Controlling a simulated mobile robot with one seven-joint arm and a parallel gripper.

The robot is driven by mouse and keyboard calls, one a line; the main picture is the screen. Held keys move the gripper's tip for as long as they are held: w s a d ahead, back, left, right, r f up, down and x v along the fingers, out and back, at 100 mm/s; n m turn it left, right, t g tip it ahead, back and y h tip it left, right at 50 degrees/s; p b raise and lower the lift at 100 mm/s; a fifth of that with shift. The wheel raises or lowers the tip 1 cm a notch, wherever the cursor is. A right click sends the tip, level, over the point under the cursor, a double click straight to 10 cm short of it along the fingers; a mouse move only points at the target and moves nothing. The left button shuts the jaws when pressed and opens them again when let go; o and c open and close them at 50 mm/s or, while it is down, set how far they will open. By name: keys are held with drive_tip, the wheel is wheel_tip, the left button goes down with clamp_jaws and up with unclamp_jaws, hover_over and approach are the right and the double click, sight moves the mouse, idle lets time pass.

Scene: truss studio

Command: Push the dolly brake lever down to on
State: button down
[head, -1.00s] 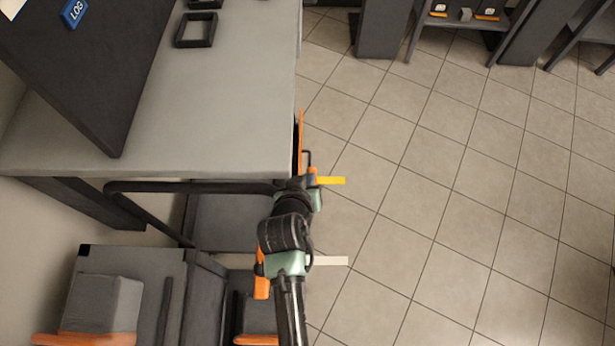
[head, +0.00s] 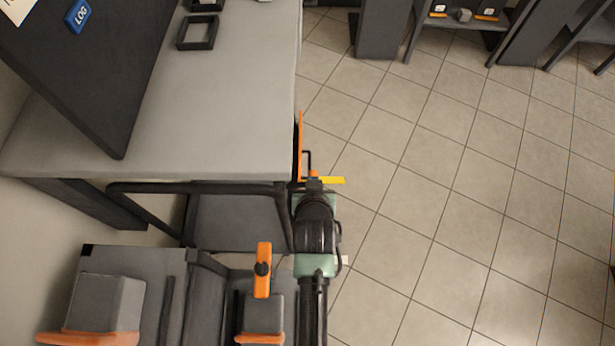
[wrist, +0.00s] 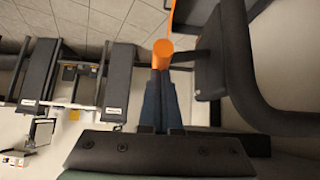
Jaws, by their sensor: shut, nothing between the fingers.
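The brake lever shows in the wrist view as a short orange round grip (wrist: 162,53) on a black link. It lies just beyond the fingertips; I cannot tell whether they touch. In the head view a small orange piece (head: 313,173) beside the table edge seems to be the same grip, largely hidden. My gripper (head: 314,184) is shut and empty right at it. In the wrist view my gripper's fingers (wrist: 160,78) are together. The dolly's black tube handle (head: 200,187) runs left of my arm; it also seems to show as a curved bar (wrist: 248,75) in the wrist view.
A grey table (head: 215,110) fills the left, its edge close to my gripper. A yellow strip (head: 332,180) juts out right of the fingertips. A pale strip (head: 344,260) shows beside my arm. Shelving (head: 465,25) stands at the back. The tiled floor to the right is clear.

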drive_tip(key=shift+d+f+m+y+b, duration=0.35)
drive_tip(key=shift+f+y+b, duration=0.3)
drive_tip(key=shift+f+b, duration=0.25)
drive_tip(key=shift+d+f+m+y+b, duration=0.3)
drive_tip(key=shift+f+y+b, duration=0.3)
drive_tip(key=shift+f+b, duration=0.35)
drive_tip(key=shift+d+f+m+y+b, duration=0.35)
drive_tip(key=shift+f+y+b, duration=0.35)
drive_tip(key=shift+b, duration=0.3)
drive_tip(key=shift+f, duration=0.15)
